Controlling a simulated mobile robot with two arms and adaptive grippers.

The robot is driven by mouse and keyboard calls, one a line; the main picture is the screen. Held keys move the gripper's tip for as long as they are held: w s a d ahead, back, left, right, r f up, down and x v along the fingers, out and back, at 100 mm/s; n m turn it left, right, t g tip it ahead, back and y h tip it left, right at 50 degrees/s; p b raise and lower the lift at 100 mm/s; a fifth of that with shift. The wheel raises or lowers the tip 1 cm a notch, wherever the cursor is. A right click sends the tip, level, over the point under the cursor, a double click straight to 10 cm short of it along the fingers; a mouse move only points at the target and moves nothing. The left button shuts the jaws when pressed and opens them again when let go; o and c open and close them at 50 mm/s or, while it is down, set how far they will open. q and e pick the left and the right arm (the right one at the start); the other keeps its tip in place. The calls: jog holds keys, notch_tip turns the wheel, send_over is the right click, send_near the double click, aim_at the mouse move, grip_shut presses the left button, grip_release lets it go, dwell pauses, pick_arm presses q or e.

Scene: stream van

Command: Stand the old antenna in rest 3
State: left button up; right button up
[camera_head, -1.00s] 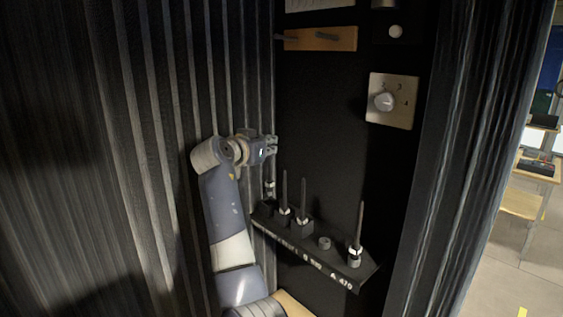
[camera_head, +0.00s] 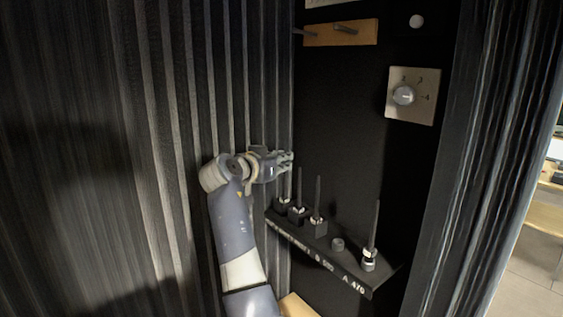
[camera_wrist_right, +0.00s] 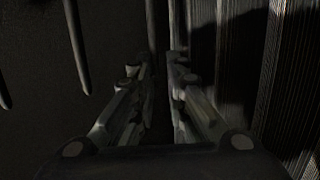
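My right gripper (camera_head: 290,160) is up by the ribbed wall, above the left end of the shelf of rests. A thin dark antenna with a pale band (camera_head: 283,202) hangs below its fingers, its foot close to the leftmost rest; I cannot tell whether it touches. In the right wrist view the fingers (camera_wrist_right: 160,68) are close together, and what lies between them is too dark to see. Two more antennas stand in dark rests, one (camera_head: 299,208) beside the hanging one and one (camera_head: 318,221) further right. Which antenna is the old one cannot be told. My left gripper is not in view.
The shelf (camera_head: 330,264) has lettering on its front edge, too small to read fully. An empty ring (camera_head: 337,244) and another upright antenna (camera_head: 370,258) are at its right. A dial plate (camera_head: 411,96) and a wooden peg board (camera_head: 341,33) are above.

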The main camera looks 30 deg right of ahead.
jog(key=b+v, duration=0.5)
jog(key=v, duration=0.6)
jog(key=shift+s+a, duration=0.2)
dwell(1.0)
